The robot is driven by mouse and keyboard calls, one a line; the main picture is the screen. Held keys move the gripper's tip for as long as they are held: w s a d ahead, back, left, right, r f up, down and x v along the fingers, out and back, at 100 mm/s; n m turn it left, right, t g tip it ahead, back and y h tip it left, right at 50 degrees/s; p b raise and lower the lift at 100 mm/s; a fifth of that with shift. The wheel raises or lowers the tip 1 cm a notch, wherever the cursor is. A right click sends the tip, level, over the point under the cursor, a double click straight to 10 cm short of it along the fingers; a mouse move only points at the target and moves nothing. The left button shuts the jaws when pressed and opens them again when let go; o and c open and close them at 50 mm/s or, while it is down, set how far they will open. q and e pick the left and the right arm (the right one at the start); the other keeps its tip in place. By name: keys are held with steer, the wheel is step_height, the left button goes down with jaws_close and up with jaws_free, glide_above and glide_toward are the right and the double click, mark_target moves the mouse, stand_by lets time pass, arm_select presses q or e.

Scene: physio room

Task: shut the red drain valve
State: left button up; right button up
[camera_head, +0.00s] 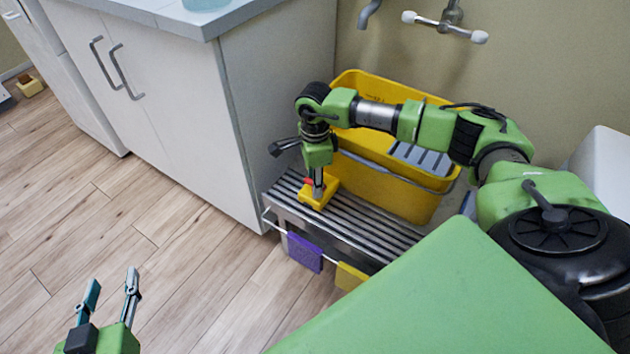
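A small red part (309,182), which looks like the handle of the drain valve, shows on a yellow body (325,187) on a slatted metal bench (382,228). My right gripper (318,194) points straight down over the yellow body, with its fingers beside or on the red part. The fingers cover part of it, and I cannot tell whether they grip it. My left gripper (112,282) is at the lower left over the wood floor, open and empty, far from the valve.
A purple cloth (304,252) and a yellow cloth (350,277) hang on the front rail. A white cabinet (185,110) is left of the bench.

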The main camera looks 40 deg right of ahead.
steer(key=o, duration=1.1)
steer(key=shift+r, duration=0.1)
step_height(320, 180, up, 12)
steer(key=shift+f, duration=0.1)
